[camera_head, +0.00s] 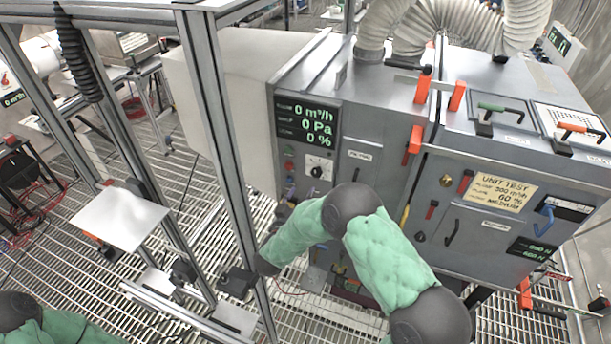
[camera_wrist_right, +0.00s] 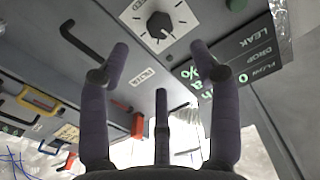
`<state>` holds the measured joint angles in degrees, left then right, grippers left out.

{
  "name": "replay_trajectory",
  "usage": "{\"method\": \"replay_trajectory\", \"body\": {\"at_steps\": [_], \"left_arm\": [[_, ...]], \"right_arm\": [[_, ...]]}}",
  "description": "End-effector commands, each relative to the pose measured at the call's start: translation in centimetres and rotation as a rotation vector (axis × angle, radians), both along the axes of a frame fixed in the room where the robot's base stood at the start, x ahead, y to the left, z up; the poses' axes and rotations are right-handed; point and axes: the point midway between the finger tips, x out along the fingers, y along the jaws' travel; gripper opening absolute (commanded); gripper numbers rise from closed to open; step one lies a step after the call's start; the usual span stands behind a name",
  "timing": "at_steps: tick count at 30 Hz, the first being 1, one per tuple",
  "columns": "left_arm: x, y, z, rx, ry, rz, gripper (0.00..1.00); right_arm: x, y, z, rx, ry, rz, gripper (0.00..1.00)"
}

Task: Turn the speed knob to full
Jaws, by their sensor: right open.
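The speed knob is a dark round knob on a white dial plate with tick marks. It is on the grey cabinet front, below the display, in the head view (camera_head: 317,171). It shows larger at the top of the right wrist view (camera_wrist_right: 160,25). My right gripper (camera_wrist_right: 160,62) is open and empty in the wrist view. Its purple fingers point toward the panel, with the knob beyond the gap between the two upper fingertips and apart from them. In the head view my right forearm hides most of this gripper. Only my left arm's sleeve shows, at the bottom left.
The display (camera_head: 307,123) reads 0 m³/h, 0 Pa and 0 %. A black hooked handle (camera_wrist_right: 85,45) is beside the knob in the wrist view. An upright metal frame post (camera_head: 222,150) stands left of my right arm. Red levers (camera_head: 413,140) stick out on the cabinet's right.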

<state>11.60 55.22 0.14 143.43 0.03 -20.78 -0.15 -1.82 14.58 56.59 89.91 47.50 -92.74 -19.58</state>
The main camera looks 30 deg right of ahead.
Motion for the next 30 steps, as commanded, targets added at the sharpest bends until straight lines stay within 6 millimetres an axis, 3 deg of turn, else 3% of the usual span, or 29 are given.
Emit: {"method": "replay_trajectory", "body": {"at_steps": [15,22,30], "left_arm": [[0.0,0.0,-0.6,0.000,0.000,0.000,0.40],[0.0,0.0,-0.7,0.000,0.000,0.000,0.40],[0.0,0.0,-0.7,0.000,0.000,0.000,0.40]], "right_arm": [[5.3,-6.3,-0.2,0.002,0.001,0.000,0.63],[6.5,-7.6,-0.2,0.001,0.003,0.003,0.63],[6.7,-7.8,-0.1,0.001,0.002,0.004,0.63]]}}
